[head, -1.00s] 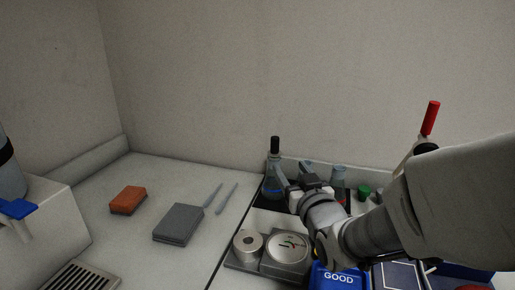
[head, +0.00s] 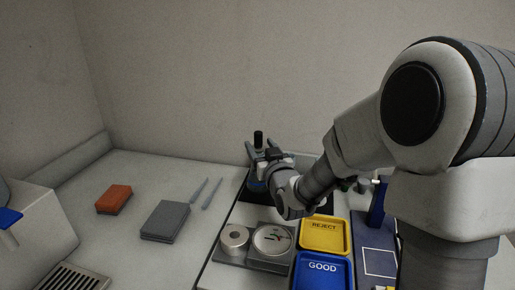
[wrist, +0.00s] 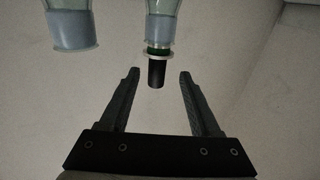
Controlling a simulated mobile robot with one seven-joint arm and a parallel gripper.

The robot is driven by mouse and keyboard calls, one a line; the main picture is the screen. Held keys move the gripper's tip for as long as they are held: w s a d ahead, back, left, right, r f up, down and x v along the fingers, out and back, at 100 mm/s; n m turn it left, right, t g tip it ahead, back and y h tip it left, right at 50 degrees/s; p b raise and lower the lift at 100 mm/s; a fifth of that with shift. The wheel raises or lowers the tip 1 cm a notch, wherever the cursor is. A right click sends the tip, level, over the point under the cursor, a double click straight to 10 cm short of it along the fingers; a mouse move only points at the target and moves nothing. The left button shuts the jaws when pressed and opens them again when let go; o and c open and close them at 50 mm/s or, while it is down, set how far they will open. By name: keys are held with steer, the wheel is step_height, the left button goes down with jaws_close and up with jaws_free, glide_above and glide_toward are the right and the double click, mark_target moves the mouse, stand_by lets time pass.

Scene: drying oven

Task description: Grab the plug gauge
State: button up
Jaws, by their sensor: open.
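In the head view the black cylinder (head: 258,138) stands upright above the flask area at the back of the bench. My gripper (wrist: 159,76) is open, with one finger to each side of the black end in the wrist view. It grips nothing; contact cannot be told.
The left bench has free room.

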mark_target(255, 136)
steer(key=shift+d+b+x, duration=0.1)
steer(key=shift+b+x, duration=0.05)
steer(key=shift+x, duration=1.6)
steer(key=shift+d+b+x, duration=0.15)
steer(key=shift+x, duration=1.6)
steer(key=shift+f, duration=0.1)
jaws_close()
